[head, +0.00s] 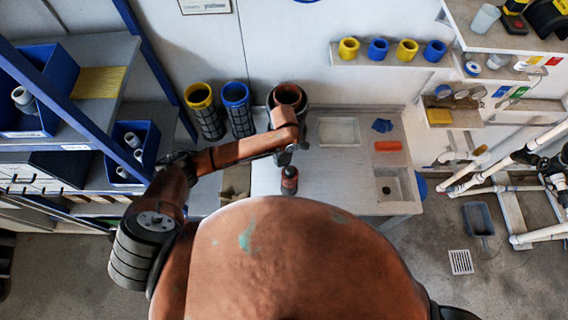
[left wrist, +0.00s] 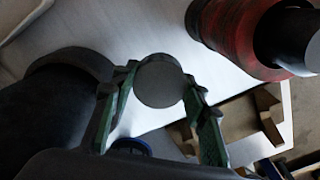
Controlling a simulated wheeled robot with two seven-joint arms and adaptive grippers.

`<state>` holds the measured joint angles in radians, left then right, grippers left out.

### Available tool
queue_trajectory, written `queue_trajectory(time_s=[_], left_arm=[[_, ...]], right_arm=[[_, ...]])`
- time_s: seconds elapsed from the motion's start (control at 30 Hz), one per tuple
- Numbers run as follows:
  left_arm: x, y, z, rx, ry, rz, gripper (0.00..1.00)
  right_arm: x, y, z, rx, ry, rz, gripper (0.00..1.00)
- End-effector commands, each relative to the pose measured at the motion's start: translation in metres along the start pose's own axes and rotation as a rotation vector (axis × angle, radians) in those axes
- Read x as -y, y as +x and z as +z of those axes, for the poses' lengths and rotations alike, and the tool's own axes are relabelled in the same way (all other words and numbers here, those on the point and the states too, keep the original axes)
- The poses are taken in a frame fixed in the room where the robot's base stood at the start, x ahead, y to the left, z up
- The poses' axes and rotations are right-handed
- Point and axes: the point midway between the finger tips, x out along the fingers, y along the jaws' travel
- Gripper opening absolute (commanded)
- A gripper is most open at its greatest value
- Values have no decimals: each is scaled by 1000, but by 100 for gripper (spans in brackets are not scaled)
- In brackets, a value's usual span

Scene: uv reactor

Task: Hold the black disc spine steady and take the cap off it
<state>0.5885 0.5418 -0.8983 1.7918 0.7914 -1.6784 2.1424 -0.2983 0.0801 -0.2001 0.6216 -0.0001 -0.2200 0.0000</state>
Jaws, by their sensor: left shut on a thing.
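My left gripper (head: 284,158) is over the left part of the worktop. In the left wrist view its two green-padded fingers (left wrist: 160,95) close on opposite sides of a dark piece with a round, flat grey face (left wrist: 160,80). I cannot tell whether this face is the cap or an end of the black disc spine. A red and black cylinder (head: 289,181) stands just in front of the gripper; it also shows at the upper right in the left wrist view (left wrist: 245,35), apart from the fingers. My right gripper is not in view.
The worktop's middle is clear.

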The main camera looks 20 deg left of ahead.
Motion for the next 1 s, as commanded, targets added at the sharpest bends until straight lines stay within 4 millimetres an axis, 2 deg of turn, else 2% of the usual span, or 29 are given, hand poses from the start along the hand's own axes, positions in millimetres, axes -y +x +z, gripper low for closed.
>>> queue_trajectory(time_s=[0.13,0.37,0.6,0.97,1.0], left_arm=[[1,26,0,-1,0,-2,12],[1,45,-1,0,-2,-2,12],[1,75,-1,-1,-2,-1,12],[1,78,0,0,-2,0,12],[1,78,-1,0,-2,0,42]], right_arm=[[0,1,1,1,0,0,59],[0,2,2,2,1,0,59],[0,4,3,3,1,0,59],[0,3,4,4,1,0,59],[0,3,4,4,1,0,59]])
